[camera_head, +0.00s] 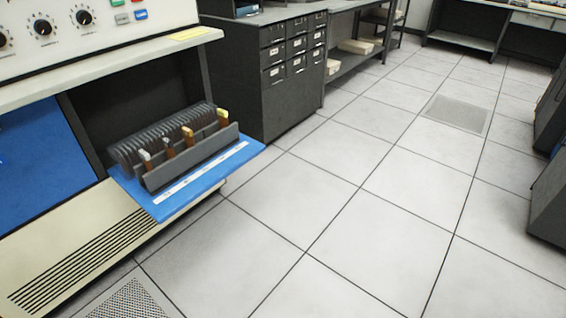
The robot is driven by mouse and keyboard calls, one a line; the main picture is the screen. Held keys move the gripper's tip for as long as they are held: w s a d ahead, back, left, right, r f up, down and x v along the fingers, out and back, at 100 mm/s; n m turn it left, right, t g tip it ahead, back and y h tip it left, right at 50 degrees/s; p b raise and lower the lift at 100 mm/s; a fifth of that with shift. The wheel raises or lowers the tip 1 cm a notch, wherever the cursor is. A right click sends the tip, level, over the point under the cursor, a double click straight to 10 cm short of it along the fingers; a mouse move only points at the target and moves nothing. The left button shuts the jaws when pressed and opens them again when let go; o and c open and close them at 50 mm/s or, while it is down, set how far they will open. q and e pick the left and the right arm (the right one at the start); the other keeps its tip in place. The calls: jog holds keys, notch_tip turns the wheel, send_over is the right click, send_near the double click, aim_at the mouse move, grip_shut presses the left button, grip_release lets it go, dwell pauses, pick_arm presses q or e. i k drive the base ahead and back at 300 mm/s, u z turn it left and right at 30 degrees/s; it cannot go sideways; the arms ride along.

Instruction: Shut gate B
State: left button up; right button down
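A cream machine (100,55) stands at the left. In its lower front, a blue flap (232,158) lies folded down and open, sticking out over the floor. It carries a white strip with marks too small to read. Behind the strip, a dark grey rack (192,158) of thin upright plates sits in the opening, with several brown, pale-tipped pieces standing in it. To its left, a second blue panel (42,165) stands upright and closed. No letter B is readable, so I cannot tell which one is gate B. Neither of my grippers is in view.
A cream ledge (110,72) juts out above the opening. Dark drawer cabinets (290,75) stand behind the machine to the right. Dark furniture (550,205) lines the right edge. The tiled floor (370,220) between is clear, with a perforated tile (130,303) near the machine.

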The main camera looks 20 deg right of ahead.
aim_at(173, 185)
jog(key=z, duration=0.15)
jog(key=i, duration=1.3)
jog(key=u, duration=0.6)
